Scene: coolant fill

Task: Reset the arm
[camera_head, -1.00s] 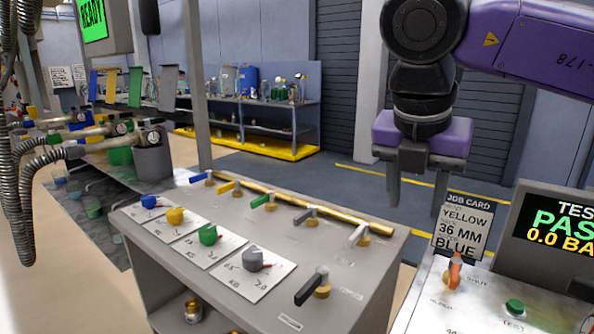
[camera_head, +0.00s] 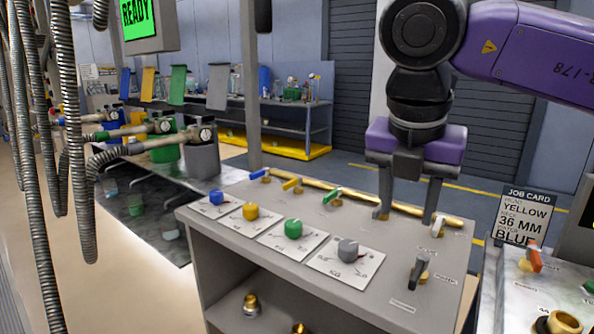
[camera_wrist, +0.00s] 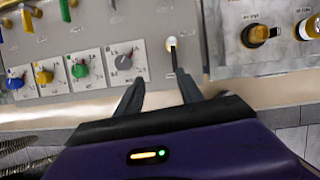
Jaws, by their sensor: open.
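My gripper (camera_head: 408,218) is purple with dark grey fingers. It is open and empty, with the fingers pointing down over the right part of the grey valve panel (camera_head: 260,279). In the wrist view the fingers (camera_wrist: 160,90) point toward the panel's front edge, and a dark-handled valve lever (camera_wrist: 178,60) shows near the right fingertip. That lever also shows in the head view (camera_head: 421,270), below the gripper. I cannot tell how far the fingertips are from the panel.
Blue (camera_head: 216,197), yellow (camera_head: 250,211), green (camera_head: 294,228) and grey (camera_head: 347,250) knobs stand on the panel. A brass pipe with levers runs behind them. A job card (camera_head: 524,217) and marble-topped bench (camera_head: 515,290) are at right. Hoses hang at left.

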